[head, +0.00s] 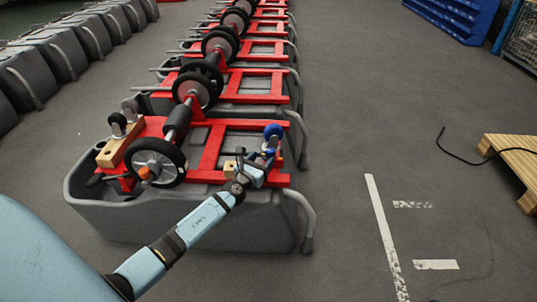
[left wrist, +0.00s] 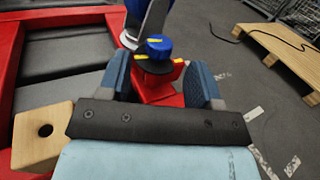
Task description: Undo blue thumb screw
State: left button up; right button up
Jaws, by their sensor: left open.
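The blue thumb screw (left wrist: 158,47) shows in the left wrist view as a round blue knob with a yellow mark. It sits on a red bracket (left wrist: 155,88) with yellow marks. My left gripper (left wrist: 160,76) is open, with one blue-grey finger on each side of the bracket and the screw just beyond, between the fingertips. I cannot tell whether the fingers touch anything. In the head view my left gripper (head: 262,160) is at the right end of the nearest tank's red frame (head: 210,150) and mostly hides the screw. My right gripper is not in view.
The nearest grey tank (head: 180,215) carries the red frame, a black wheel (head: 155,163) and wooden blocks (head: 115,153). A blue wheel (head: 273,131) is just beyond my gripper. More tanks stand in a row behind.

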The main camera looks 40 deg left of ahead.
aim_at(268, 153)
pick_arm(q)
jog(key=w+b, duration=0.1)
jog(key=w, duration=0.4)
jog(key=shift+a, duration=0.2)
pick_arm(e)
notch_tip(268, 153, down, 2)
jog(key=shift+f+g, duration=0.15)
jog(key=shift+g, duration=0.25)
pick_arm(q)
jog(key=c, duration=0.9)
jog(key=shift+c, duration=0.2)
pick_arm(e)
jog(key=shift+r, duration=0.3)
